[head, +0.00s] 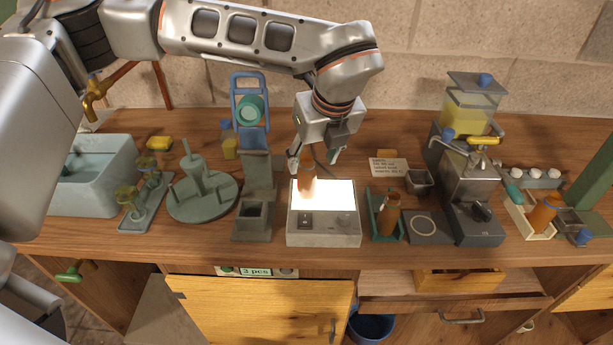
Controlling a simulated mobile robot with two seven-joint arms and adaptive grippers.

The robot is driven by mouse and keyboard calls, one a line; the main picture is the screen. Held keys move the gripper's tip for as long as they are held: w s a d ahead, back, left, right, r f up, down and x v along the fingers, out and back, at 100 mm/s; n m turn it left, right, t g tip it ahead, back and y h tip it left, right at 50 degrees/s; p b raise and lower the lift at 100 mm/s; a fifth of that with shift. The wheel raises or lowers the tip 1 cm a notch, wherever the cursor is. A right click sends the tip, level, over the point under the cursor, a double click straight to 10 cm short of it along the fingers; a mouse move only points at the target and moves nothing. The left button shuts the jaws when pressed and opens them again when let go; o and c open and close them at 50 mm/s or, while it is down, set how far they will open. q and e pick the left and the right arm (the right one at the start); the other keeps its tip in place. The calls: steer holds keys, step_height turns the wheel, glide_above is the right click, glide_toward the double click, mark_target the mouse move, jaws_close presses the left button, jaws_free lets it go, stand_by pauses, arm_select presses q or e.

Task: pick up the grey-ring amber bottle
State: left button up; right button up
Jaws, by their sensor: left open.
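My left gripper (314,160) is open and points down over the lit light box (323,238). A small amber bottle (308,186) stands on the bright panel, just below and between the fingers; the glare blurs it, and its ring colour cannot be told. A second amber bottle (388,216) is in a small green holder right of the box. A third, more orange bottle (544,213) leans in a cream tray at the far right. I cannot make out a grey ring on any of them. My right gripper is not in view.
A grey-green stand with a blue frame (257,170) rises close left of the gripper. A round green platform (203,196) is further left. A grey machine with a yellow tank (468,115) stands at right. A small card (388,167) stands behind the green holder.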

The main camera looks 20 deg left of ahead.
mark_target(308, 168)
arm_select(q)
steer(key=p+x, duration=0.1)
steer(key=x, duration=0.6)
steer(key=shift+a+f+p, duration=0.2)
steer(key=shift+f+p, duration=0.05)
steer(key=shift+p, duration=0.15)
steer(key=c, duration=1.4)
steer(key=shift+r, duration=0.2)
